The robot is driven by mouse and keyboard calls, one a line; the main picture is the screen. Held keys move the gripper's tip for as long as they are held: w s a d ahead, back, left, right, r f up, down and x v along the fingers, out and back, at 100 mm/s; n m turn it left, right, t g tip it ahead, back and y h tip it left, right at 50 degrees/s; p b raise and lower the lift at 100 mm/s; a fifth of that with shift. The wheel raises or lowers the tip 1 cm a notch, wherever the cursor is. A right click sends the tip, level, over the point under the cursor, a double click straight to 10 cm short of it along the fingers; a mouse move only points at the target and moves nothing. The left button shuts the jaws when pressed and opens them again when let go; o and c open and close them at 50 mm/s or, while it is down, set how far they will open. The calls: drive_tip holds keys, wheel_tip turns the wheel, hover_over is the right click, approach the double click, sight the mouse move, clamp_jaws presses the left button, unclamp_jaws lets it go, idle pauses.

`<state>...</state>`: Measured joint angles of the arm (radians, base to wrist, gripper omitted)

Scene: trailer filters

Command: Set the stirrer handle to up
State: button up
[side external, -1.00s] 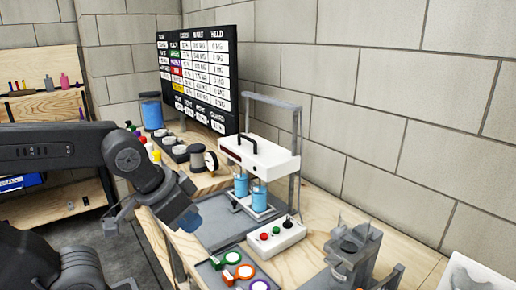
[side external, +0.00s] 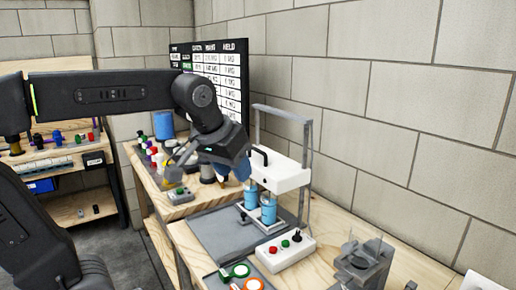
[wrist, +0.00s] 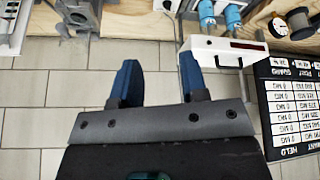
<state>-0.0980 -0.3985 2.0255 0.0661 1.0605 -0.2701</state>
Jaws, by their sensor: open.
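The stirrer is a white head (side external: 288,176) on a grey upright frame, above two blue beakers (side external: 268,211). Its black looped handle (side external: 260,157) shows at the head's left end; I cannot tell its exact setting. My gripper (side external: 238,172) is just left of the head and handle; in the side view the wrist partly hides its fingers. In the wrist view my gripper (wrist: 157,64) has two blue fingers spread apart with nothing between them. The white head (wrist: 215,48) is to the right of the fingers there, with the beakers (wrist: 207,14) beyond it.
A control box (side external: 287,252) with coloured buttons stands in front of the stirrer. Coloured rings (side external: 240,271) lie on a grey mat. A grey fixture (side external: 362,264) is at the front right. A black chart board (side external: 222,70) stands behind the bench. A dial gauge (wrist: 300,22) shows right of the beakers.

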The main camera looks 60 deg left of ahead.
drive_tip(key=w+a+r+n+y, duration=0.1)
drive_tip(key=w+a+r+n, duration=0.4)
drive_tip(key=w, duration=0.5)
drive_tip(key=n+g+y, duration=0.2)
drive_tip(key=n+g, duration=0.1)
drive_tip(key=n, duration=0.6)
hover_over(256, 149)
drive_tip(key=s+d, duration=0.2)
drive_tip(key=d, duration=0.3)
wheel_tip(256, 149, down, 3)
drive_tip(key=x, duration=1.3)
drive_tip(key=shift+s+a, duration=0.1)
drive_tip(key=shift+c, duration=0.4)
clamp_jaws()
